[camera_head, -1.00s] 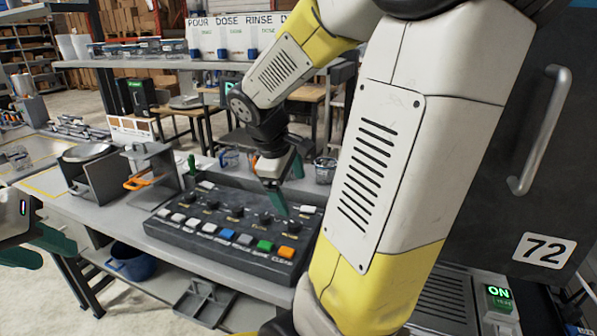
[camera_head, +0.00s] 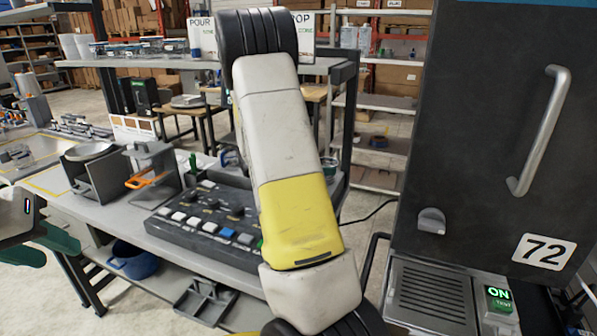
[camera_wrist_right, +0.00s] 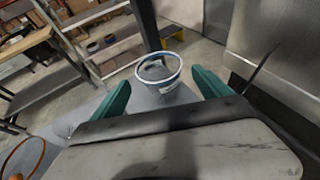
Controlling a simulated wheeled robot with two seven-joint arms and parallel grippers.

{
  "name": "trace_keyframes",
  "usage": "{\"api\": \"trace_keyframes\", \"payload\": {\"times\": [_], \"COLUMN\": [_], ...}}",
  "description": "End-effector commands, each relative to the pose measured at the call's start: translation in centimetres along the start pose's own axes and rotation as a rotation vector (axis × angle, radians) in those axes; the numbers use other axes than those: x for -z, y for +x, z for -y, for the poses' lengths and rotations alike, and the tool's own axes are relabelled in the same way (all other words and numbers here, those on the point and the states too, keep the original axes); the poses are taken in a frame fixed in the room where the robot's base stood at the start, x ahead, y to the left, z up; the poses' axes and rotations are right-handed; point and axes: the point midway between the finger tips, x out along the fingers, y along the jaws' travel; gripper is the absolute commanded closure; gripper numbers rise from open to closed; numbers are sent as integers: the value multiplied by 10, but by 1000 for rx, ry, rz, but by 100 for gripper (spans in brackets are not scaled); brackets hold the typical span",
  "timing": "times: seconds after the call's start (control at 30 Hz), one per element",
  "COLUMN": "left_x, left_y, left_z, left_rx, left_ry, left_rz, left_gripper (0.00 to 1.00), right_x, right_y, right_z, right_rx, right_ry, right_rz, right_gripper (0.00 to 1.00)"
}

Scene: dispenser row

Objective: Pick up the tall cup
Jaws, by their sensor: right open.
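A clear cup with a blue rim (camera_wrist_right: 158,88) stands on a grey surface in the right wrist view. It lies ahead of and between the green fingers of my right gripper (camera_wrist_right: 161,77), which is open with nothing held. From this view I cannot tell how tall the cup is. In the head view my right arm hides the right gripper, and a clear cup (camera_head: 328,165) shows only partly behind the arm. My left gripper (camera_head: 62,249) is at the left edge, its green fingers apart and empty.
A dark button panel (camera_head: 190,222) lies on the bench, partly behind my arm. A dark cabinet marked 72 (camera_head: 480,130) stands at the right. White cups (camera_head: 70,46) and small containers stand on the shelf. A blue pot (camera_head: 133,262) sits below.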

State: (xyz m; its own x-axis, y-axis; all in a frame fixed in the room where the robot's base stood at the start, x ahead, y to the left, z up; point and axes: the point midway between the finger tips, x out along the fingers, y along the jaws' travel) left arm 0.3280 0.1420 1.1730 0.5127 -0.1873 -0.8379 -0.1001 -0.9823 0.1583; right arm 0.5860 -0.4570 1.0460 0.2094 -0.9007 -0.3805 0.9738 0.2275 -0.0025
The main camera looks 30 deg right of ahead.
Motion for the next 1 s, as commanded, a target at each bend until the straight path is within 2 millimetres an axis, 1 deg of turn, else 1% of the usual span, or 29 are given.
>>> {"api": "trace_keyframes", "payload": {"times": [0.03,0.1,0.27,0.37,0.5,0.6,0.7,0.9,0.93,1.0], "left_x": [0,0,0,0,0,0,0,0,0,0], "left_y": [0,0,0,0,0,0,0,0,0,0], "left_z": [0,0,0,0,0,0,0,0,0,0], "left_rx": [0,0,0,0,0,0,0,0,0,0], "left_ry": [0,0,0,0,0,0,0,0,0,0], "left_rz": [0,0,0,0,0,0,0,0,0,0], "left_gripper": [64,64,64,64,64,64,64,64,64,64], "right_x": [1,0,1,0,0,1,0,0,0,0], "right_y": [8,16,27,40,64,76,82,82,82,82], "right_z": [1,0,0,1,1,1,0,0,0,0], "right_rx": [2,1,1,4,4,2,1,0,0,0], "right_ry": [0,1,1,2,3,2,3,3,3,3], "right_rz": [-1,-1,-2,-1,-1,-2,-2,-2,-2,-2], "right_gripper": [12,12,12,12,12,12,12,12,14,28]}}
